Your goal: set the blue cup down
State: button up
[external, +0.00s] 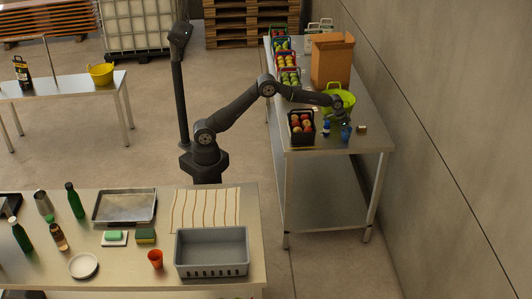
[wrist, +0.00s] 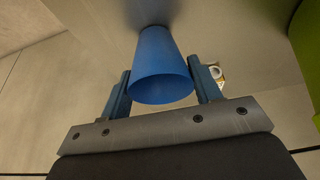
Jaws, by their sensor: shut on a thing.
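The blue cup (external: 346,134) is at the near end of the steel table (external: 300,145) along the right wall. My gripper (external: 344,124) is above it, with the arm stretched out to the right. In the wrist view, the blue cup (wrist: 160,55) is between the two fingers of my gripper (wrist: 158,80), which is shut on it. The cup's wide open rim faces the camera and its narrow end points away, towards the grey tabletop. I cannot tell whether its base touches the table.
A small blue bottle (external: 326,128) and a black crate of fruit (external: 301,128) stand left of the cup. A green tub (external: 341,101) and a cardboard box (external: 331,60) are behind. A small brownish item (external: 361,129) is close on the right. The table's front edge is near.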

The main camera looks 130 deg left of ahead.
jog(key=o, duration=0.9)
jog(key=shift+o, duration=0.2)
jog(key=v, duration=1.2)
jog(key=x, duration=1.2)
jog(key=shift+f, duration=0.25)
notch_tip(320, 180, up, 3)
jog(key=shift+r, duration=0.65)
